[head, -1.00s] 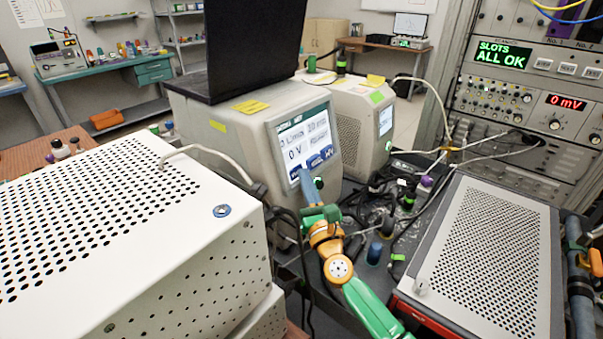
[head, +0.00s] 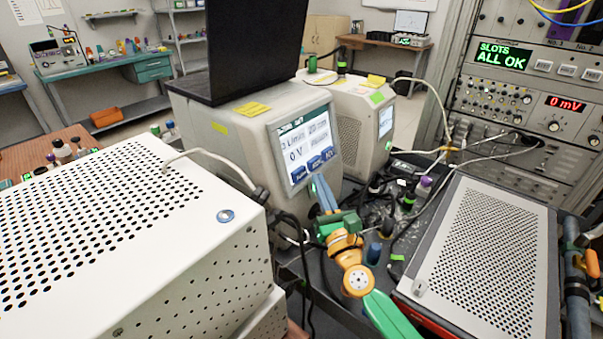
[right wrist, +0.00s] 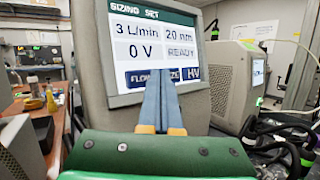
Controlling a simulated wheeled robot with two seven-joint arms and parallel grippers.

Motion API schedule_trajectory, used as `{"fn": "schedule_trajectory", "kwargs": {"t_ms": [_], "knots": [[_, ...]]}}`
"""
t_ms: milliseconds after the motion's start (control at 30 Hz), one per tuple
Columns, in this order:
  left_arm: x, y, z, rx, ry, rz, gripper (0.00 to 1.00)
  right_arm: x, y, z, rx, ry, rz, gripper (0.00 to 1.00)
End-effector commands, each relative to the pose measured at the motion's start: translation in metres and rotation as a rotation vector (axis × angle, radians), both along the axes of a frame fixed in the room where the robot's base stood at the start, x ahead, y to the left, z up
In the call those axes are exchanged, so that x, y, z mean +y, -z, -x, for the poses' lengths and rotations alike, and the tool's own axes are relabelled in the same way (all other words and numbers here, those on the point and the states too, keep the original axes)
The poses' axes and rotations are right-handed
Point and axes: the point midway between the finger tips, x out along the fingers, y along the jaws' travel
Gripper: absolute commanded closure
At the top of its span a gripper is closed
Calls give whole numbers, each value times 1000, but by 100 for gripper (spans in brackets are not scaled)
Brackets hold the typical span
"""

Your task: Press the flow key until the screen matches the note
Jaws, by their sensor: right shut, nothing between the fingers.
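The sizing unit (head: 240,145) is a pale box with a screen (head: 302,140) on its front. In the right wrist view the screen (right wrist: 150,42) reads 3 L/min, 20 nm or mm, 0 V and READY. The blue flow key (right wrist: 139,78) is at its lower left, beside the size and HV keys. My right gripper (head: 317,180) is shut and empty, just below the keys. In the right wrist view its blue tips (right wrist: 160,84) overlap the gap between the flow and size keys; contact cannot be told. A yellow note (head: 251,107) lies on the unit's top, too small to read.
A perforated white case (head: 130,215) fills the left front. A grey case (head: 490,240) stands at right. Cables and small bottles (head: 420,190) crowd between them. A black laptop (head: 250,50) stands on the sizing unit. An instrument rack (head: 500,100) is at the right back.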

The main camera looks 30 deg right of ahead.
Motion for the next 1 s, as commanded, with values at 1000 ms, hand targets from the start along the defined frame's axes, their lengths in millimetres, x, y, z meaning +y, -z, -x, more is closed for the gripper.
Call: {"fn": "schedule_trajectory", "kwargs": {"t_ms": [1000], "knots": [[0, -6, 0, 0, 0, 0, 50, -12, -9, 29, -1, 0, 0, 100]]}}
